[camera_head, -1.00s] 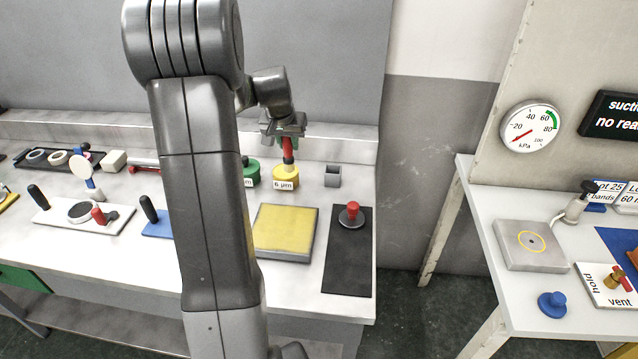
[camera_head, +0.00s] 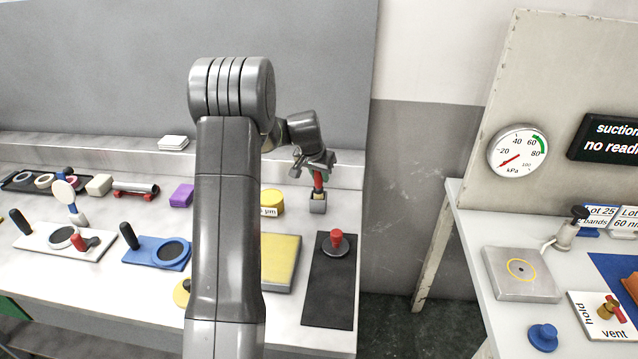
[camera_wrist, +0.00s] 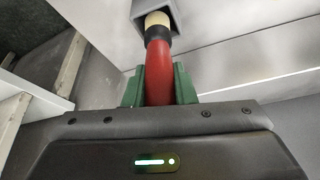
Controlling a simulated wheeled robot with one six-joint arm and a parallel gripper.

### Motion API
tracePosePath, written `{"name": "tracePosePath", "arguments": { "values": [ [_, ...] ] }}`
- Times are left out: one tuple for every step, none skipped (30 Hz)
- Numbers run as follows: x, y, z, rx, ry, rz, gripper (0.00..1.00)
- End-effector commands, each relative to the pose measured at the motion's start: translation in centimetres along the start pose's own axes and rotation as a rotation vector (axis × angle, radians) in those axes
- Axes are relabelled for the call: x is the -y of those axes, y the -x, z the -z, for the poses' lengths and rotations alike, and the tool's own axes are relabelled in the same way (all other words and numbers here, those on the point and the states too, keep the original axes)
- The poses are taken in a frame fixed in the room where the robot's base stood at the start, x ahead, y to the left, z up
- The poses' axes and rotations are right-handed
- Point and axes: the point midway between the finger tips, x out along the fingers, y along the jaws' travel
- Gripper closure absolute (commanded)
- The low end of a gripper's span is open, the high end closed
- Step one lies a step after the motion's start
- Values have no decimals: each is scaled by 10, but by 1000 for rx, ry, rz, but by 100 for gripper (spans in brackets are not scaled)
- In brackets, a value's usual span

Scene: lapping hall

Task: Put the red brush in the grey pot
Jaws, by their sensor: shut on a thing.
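My gripper (camera_head: 317,166) is shut on the red brush (camera_head: 318,182), which hangs roughly upright with its bristle end down. The small square grey pot (camera_head: 318,206) stands on the bench directly below it. In the wrist view the green fingers grip the red handle (camera_wrist: 159,75). The black collar and cream bristle tip lie at the mouth of the grey pot (camera_wrist: 172,14), the tip seeming just at or inside the opening. How deep it reaches, and whether it touches the walls, I cannot tell.
In front are a yellow plate (camera_head: 284,263) and a black mat (camera_head: 328,299) bearing a red-knobbed weight (camera_head: 337,242). A low ledge runs behind. The bench's right edge is near.

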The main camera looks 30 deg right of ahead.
Motion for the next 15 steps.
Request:
{"name": "tracePosePath", "arguments": {
  "values": [
    [0, -6, -4, 3, 1, -1, 99],
    [0, -10, -5, 4, 1, -1, 99],
    [0, -16, -8, 4, 2, -1, 99],
    [0, -20, -9, 3, 2, -1, 99],
    [0, -24, -11, 3, 2, -1, 99],
    [0, -26, -12, 1, 1, -1, 99],
    [0, -28, -12, 0, 1, 0, 99],
    [0, -28, -12, 0, 1, 0, 99],
    [0, -28, -12, -1, 1, 0, 99],
    [0, -28, -12, -1, 1, 0, 99],
    [0, -28, -12, -1, 1, 0, 99],
    [0, -28, -12, -1, 1, 0, 99],
    [0, -28, -12, -1, 1, 0, 99],
    [0, -29, -12, -1, 1, 0, 99],
    [0, -30, -13, 0, 1, 0, 99]
  ]
}}
